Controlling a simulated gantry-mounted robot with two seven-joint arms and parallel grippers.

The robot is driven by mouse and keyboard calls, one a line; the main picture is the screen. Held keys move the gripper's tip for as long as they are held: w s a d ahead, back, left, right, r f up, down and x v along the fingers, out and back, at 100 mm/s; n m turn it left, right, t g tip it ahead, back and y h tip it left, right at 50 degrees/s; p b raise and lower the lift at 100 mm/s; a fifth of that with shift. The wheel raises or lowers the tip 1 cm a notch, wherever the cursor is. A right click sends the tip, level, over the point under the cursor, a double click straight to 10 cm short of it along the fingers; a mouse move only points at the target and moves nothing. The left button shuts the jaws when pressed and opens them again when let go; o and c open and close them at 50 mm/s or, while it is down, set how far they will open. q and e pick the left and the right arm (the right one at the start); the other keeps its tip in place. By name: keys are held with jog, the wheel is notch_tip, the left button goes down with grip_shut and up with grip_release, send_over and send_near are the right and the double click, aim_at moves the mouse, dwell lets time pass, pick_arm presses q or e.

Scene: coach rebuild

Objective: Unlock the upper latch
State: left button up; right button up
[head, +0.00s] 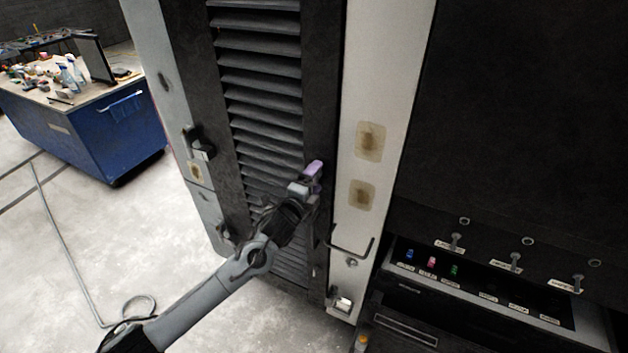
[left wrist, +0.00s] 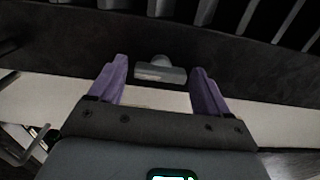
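A grey T-shaped latch handle (left wrist: 160,72) shows in the left wrist view, mounted on the dark door frame. My left gripper (left wrist: 159,66) is open, with one purple finger on either side of the handle and gaps to both. Whether the fingertips reach past the handle is hard to tell. In the head view my left gripper (head: 314,171) is at the right edge of the dark louvered door (head: 260,75). It covers that spot, so I cannot make out the handle there. My right gripper is not in view.
A white post (head: 385,70) with two brown-stained plates stands right of the door. A wire-like handle (head: 350,247) juts out lower down. A black latch (head: 200,148) sits at the door's left. A drawer panel (head: 480,290) is at right, a blue workbench (head: 85,135) at far left.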

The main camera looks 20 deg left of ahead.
pick_arm(q)
jog(key=shift+o, duration=0.3)
jog(key=shift+s, duration=0.15)
jog(key=shift+s+a, duration=0.1)
jog(key=shift+s, duration=0.2)
jog(key=s+a+b, duration=0.1)
jog(key=s+b, duration=0.1)
jog(key=s, duration=0.8)
